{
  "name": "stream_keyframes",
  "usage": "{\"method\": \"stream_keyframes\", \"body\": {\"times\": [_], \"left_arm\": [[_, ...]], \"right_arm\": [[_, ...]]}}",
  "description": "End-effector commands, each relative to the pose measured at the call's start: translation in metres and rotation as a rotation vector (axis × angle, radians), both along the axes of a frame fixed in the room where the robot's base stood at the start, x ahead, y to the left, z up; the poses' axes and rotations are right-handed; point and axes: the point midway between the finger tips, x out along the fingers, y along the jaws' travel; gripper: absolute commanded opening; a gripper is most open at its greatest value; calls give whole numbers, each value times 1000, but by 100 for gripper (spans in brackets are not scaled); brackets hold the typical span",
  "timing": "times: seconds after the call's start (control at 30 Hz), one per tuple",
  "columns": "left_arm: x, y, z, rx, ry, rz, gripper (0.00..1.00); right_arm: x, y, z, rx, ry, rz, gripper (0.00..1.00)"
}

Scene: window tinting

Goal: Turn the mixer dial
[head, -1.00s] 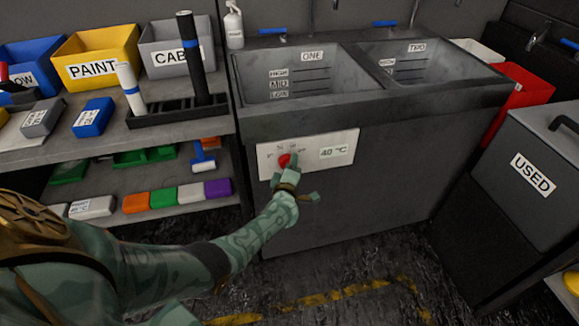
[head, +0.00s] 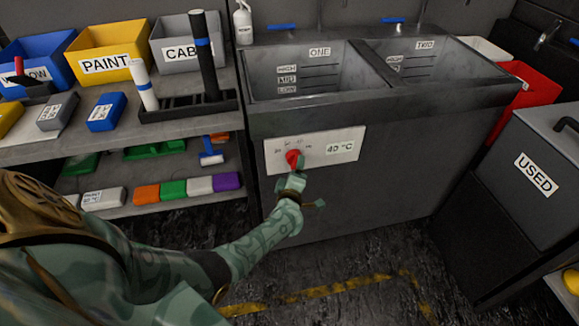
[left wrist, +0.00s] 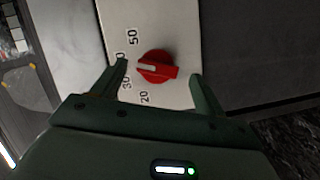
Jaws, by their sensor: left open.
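The red mixer dial (head: 293,159) sits on a white panel (head: 343,147) on the sink unit's front, beside a display reading 40 °C. In the left wrist view the dial (left wrist: 157,67) has a pale pointer mark, and the numbers 50, 30 and 20 show around it; another number is partly hidden by a finger. My left gripper (left wrist: 160,82) is open, with one finger on each side of the dial and apart from it. In the head view my left gripper (head: 291,180) is just below the dial. My right gripper is not in view.
Above the panel are two basins, ONE (head: 320,75) and TWO (head: 430,65). Shelves with bins and coloured blocks stand at the left. A dark USED bin (head: 545,150) stands at the right. The floor before the sink is clear.

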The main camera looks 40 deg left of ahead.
Motion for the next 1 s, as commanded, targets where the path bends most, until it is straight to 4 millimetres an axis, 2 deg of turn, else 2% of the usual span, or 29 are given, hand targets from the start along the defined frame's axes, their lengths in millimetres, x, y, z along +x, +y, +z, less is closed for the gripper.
{"method": "stream_keyframes", "body": {"times": [0.03,0.13,0.3,0.43,0.6,1.0], "left_arm": [[-13,-7,11,-3,-3,0,73],[-38,-20,14,-2,-2,0,73],[-75,-40,16,-3,-1,-1,73],[-93,-50,17,-2,1,0,73],[-104,-56,16,-2,1,0,73],[-105,-57,16,-1,2,0,73]], "right_arm": [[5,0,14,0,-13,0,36],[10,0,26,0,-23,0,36],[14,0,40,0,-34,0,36],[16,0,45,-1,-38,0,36],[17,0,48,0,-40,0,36],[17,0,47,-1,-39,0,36]]}}
